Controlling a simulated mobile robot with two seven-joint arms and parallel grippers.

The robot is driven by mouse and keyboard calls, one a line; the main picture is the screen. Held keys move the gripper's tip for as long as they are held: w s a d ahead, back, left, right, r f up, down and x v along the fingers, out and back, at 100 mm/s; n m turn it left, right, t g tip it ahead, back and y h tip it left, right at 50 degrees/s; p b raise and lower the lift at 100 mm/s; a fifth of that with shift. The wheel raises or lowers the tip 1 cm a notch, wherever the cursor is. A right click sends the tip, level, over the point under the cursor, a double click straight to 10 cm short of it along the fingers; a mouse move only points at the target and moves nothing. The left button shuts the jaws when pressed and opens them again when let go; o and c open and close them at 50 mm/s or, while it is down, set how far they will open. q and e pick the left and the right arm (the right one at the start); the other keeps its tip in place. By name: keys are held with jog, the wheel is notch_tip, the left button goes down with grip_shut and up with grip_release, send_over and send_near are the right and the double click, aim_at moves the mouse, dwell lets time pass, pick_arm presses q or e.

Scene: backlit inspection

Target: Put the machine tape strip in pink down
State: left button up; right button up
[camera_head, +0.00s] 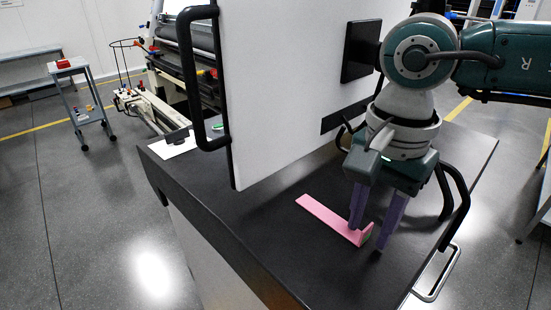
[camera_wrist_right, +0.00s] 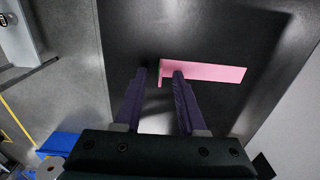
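The pink machine tape strip (camera_head: 325,213) appears to lie flat on the black tabletop, below the white panel. Its near right end bends up into a short tab. It also shows in the right wrist view (camera_wrist_right: 215,71). My right gripper (camera_head: 366,240) points down over the tab end with its purple fingers apart. In the right wrist view, the gripper (camera_wrist_right: 159,72) has the tab between its fingertips, with a gap visible on each side. My left gripper is not in view.
A large white panel (camera_head: 285,80) with a black handle (camera_head: 193,85) stands over the table's left and back part. The black tabletop (camera_head: 270,240) is clear around the strip. A metal rail (camera_head: 440,275) runs along the right edge. A white sheet (camera_head: 172,146) lies at the far left corner.

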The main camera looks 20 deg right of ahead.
grip_shut()
dwell(0.6)
